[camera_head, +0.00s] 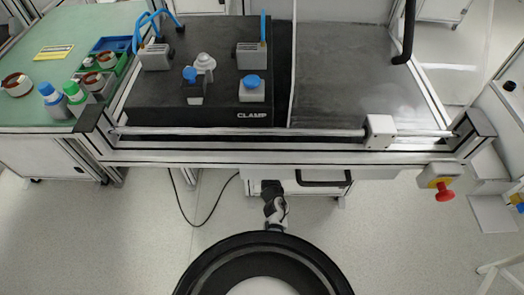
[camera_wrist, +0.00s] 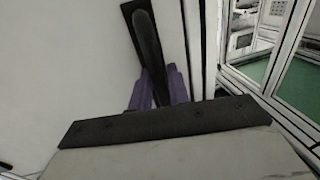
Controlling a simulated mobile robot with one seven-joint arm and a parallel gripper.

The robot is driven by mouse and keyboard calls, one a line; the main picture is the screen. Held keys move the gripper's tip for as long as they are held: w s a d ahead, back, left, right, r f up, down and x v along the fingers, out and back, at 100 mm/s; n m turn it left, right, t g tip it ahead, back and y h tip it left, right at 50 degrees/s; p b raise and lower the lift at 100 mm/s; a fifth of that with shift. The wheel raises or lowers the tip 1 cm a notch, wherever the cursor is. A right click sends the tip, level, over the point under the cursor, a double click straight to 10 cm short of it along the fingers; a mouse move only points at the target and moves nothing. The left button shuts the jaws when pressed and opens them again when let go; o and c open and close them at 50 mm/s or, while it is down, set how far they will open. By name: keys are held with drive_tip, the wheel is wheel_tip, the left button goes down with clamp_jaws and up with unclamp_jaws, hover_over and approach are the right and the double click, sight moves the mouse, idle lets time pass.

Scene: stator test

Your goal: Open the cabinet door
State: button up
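The cabinet door shows in the wrist view as a pale flat panel (camera_wrist: 65,60) with a black bar handle (camera_wrist: 150,42) near its right edge. My gripper (camera_wrist: 160,92) has its two purple fingers on either side of the handle's near end. I cannot tell whether they press on it. In the head view, the white cabinet (camera_head: 312,189) is mostly hidden under the workbench. My gripper (camera_head: 270,187) is at the left part of its front, and its fingers are too small to make out there.
The workbench (camera_head: 250,158) overhangs the cabinet, with a black clamp fixture (camera_head: 150,112) on top. A red emergency stop button (camera_head: 444,194) hangs at its right front. A black cable (camera_head: 207,217) lies on the floor to the left. The floor (camera_head: 400,240) at right front is clear.

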clamp_jaws()
drive_tip(key=shift+s, duration=0.1)
